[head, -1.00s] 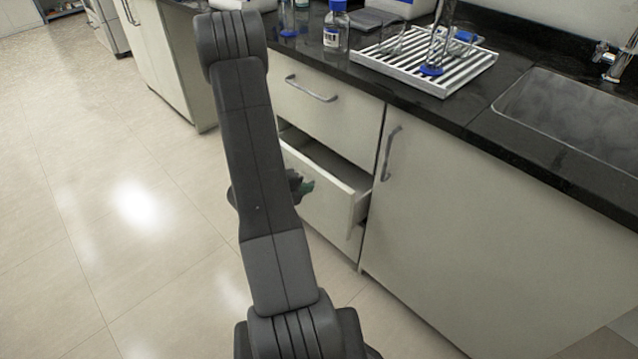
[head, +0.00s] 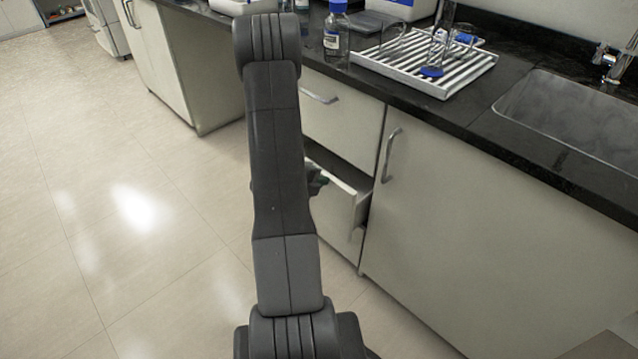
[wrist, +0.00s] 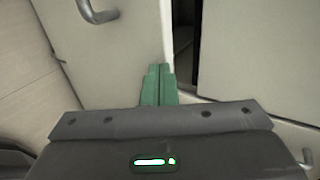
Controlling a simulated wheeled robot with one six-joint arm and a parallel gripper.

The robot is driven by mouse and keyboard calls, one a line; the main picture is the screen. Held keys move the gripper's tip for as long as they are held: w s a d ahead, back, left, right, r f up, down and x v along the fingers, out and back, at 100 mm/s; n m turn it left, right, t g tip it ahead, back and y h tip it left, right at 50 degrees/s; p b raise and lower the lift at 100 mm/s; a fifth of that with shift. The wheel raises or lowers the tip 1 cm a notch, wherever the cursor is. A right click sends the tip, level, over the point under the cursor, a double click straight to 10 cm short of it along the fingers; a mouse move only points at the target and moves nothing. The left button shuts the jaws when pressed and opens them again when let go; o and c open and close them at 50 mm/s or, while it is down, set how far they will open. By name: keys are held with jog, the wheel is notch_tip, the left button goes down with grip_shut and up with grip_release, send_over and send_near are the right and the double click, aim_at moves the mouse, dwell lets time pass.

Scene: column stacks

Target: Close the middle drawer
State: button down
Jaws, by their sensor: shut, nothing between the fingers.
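The middle drawer (head: 341,206) stands partly open under the top drawer in the head view, with a dark gap above its front. My arm hides its left part and its handle. My gripper (head: 318,183) shows only partly there, beside the drawer front and behind my arm. In the wrist view my gripper (wrist: 158,72) has its green fingers together and empty. They lie over the edge of a pale panel (wrist: 115,55) with a grey handle, apparently the drawer front, near a dark gap. I cannot tell whether they touch it.
The closed top drawer (head: 341,118) and a cabinet door (head: 450,220) flank the opening. Above, the dark counter (head: 470,125) holds a drying rack (head: 440,84) with glassware, a blue-capped bottle (head: 336,42) and a sink (head: 570,115). Open floor (head: 120,250) lies to the left.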

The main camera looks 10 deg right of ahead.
jog(key=w+d, duration=0.5)
jog(key=d, duration=0.2)
jog(key=shift+w+d, duration=0.15)
jog(key=shift+r, duration=0.1)
